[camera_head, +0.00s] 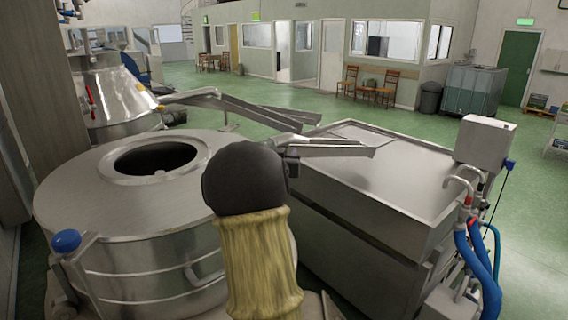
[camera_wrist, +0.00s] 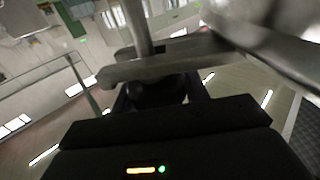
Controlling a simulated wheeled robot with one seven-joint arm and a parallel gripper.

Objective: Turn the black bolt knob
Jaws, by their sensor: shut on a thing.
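In the wrist view my gripper (camera_wrist: 160,95) reaches up from its dark body at the bottom. Its two dark fingers stand on either side of a dark rounded thing, which looks like the black bolt knob (camera_wrist: 154,90), and are shut on it. In the head view my arm hides the gripper and the knob; only a small dark part shows beside the metal chute.
In the head view a round steel tank (camera_head: 75,205) with an open hatch stands at left. A steel chute (camera_head: 335,147) reaches over a rectangular steel vat (camera_head: 400,180) at right. Blue hoses (camera_head: 482,262) hang at far right.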

